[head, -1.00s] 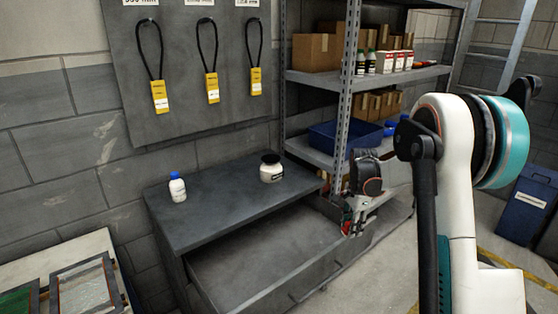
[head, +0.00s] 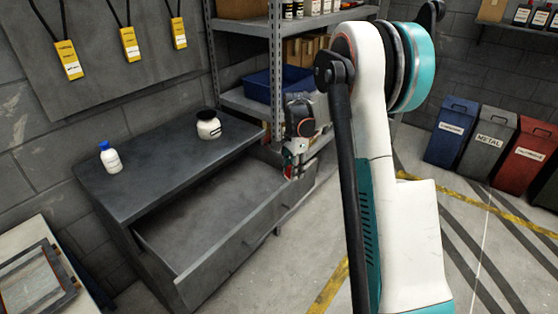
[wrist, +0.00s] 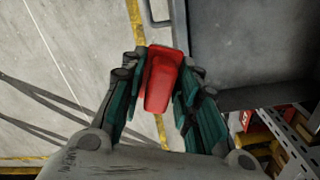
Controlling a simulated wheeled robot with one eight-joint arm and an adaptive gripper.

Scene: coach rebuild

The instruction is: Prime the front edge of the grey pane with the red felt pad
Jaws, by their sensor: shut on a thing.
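My gripper (head: 294,168) is shut on the red felt pad (wrist: 161,80). In the wrist view the red pad sits between the two dark green fingers (wrist: 160,95). In the head view the gripper hangs beside the right end of the open drawer, with a small bit of red at its tip. A framed pane (head: 38,286) lies on a pale table at the lower left, cut off by the picture edge. It looks greyish, but I cannot tell for sure that it is the grey pane.
A dark cabinet (head: 160,140) has its drawer (head: 205,215) pulled open. A blue-capped bottle (head: 110,158) and a black-lidded jar (head: 208,125) stand on top. Metal shelving (head: 247,103) holds a blue crate (head: 272,90). Bins (head: 490,138) stand at the right; the floor before them is clear.

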